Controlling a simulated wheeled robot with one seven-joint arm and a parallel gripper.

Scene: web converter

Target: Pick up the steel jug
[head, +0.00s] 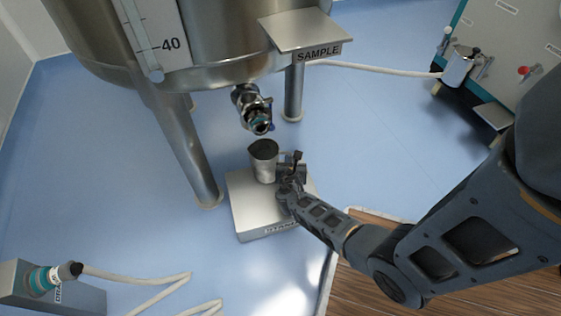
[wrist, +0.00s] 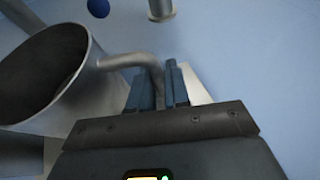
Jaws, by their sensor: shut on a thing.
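The steel jug (head: 264,163) is a grey metal cup with a side handle, upright at the steel stand (head: 243,205) below the tank's outlet valve (head: 254,112). I cannot tell whether its base touches the stand. In the wrist view the jug (wrist: 75,105) fills the left side, its dark open mouth showing. My gripper (head: 291,168) is at the jug's right side. In the wrist view my gripper (wrist: 160,88) is shut on the jug's handle (wrist: 135,60), with a finger on either side of it.
A large steel tank (head: 200,60) on legs stands behind the jug, with a SAMPLE shelf (head: 305,30) at upper right. A hose fitting (head: 42,280) on a grey block is at lower left. Another metal vessel (head: 459,66) is at the upper right cabinet.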

